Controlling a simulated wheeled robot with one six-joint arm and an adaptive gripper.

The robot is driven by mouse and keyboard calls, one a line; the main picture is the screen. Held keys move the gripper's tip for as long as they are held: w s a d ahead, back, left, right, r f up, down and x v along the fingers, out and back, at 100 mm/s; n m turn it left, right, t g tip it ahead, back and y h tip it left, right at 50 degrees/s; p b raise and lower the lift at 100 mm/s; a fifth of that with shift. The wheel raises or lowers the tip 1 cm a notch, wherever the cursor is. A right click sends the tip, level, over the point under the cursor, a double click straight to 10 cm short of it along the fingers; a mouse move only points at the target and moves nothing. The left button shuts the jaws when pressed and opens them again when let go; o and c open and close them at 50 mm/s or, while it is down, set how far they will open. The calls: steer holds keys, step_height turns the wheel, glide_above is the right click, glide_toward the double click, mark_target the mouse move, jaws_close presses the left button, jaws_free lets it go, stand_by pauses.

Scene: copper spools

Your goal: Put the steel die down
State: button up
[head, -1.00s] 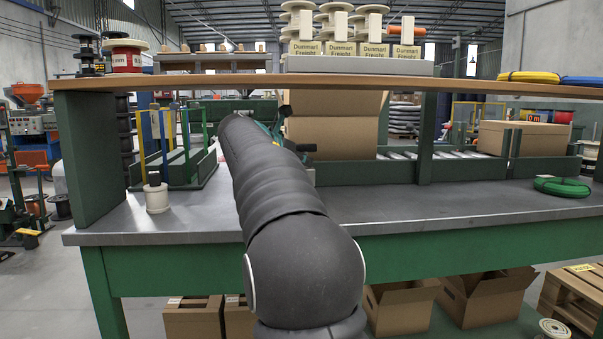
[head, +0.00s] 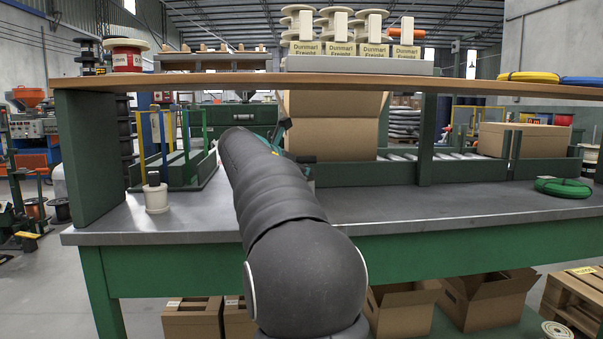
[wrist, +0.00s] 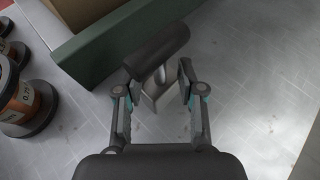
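In the wrist view my gripper (wrist: 158,85) reaches over the grey metal bench top. A pale steel piece (wrist: 160,92), apparently the steel die, shows between its two fingers. A dark cylinder (wrist: 157,52) lies slantwise across the fingertips, seemingly joined to that piece. I cannot tell whether the fingers press on the steel or whether it touches the bench. In the head view my arm hides the die and most of my gripper; a dark and teal part of the gripper (head: 283,132) shows beyond the arm.
A green rail (wrist: 120,40) edges the bench close to my gripper, with a cardboard box behind it. Copper spools (wrist: 22,100) stand at the left. Bare bench lies right (head: 420,205). An upper shelf (head: 450,87) spans above; a green coil (head: 563,187) lies far right.

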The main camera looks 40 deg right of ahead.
steer(key=p+v, duration=0.1)
steer(key=v, duration=1.1)
steer(key=shift+p, duration=0.3)
